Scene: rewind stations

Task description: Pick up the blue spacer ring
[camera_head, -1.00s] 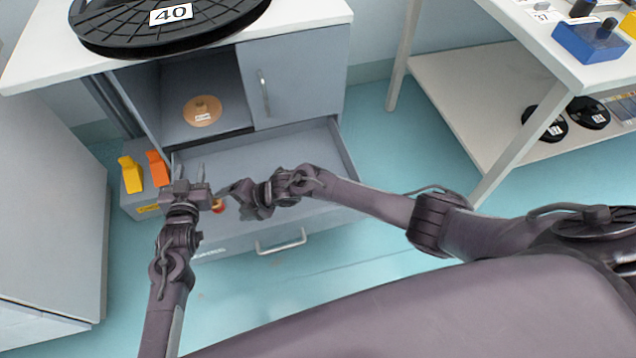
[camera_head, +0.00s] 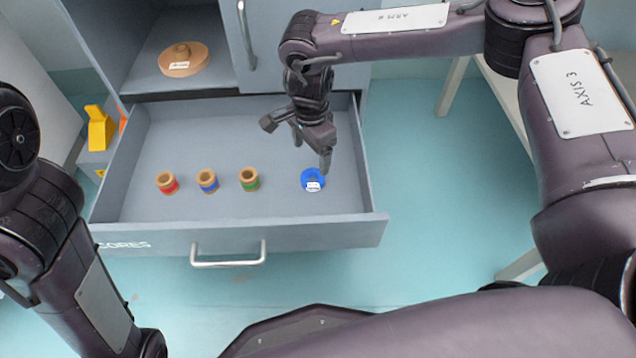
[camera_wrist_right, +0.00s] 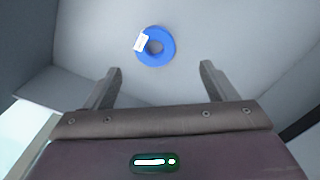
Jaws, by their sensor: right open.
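The blue spacer ring (camera_head: 312,179) lies flat in the right part of the open drawer (camera_head: 270,222), with a small white label on it. In the right wrist view the blue spacer ring (camera_wrist_right: 163,38) lies beyond the fingertips, roughly between their lines, with its label at upper left. My right gripper (camera_head: 312,150) is above the ring and apart from it. In the right wrist view my right gripper (camera_wrist_right: 161,70) is open with nothing between its fingers. My left arm shows at the left of the head view, but its gripper is out of view.
A brown disc (camera_head: 183,60) lies in the cabinet compartment above. A yellow object (camera_head: 100,128) is left of the drawer.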

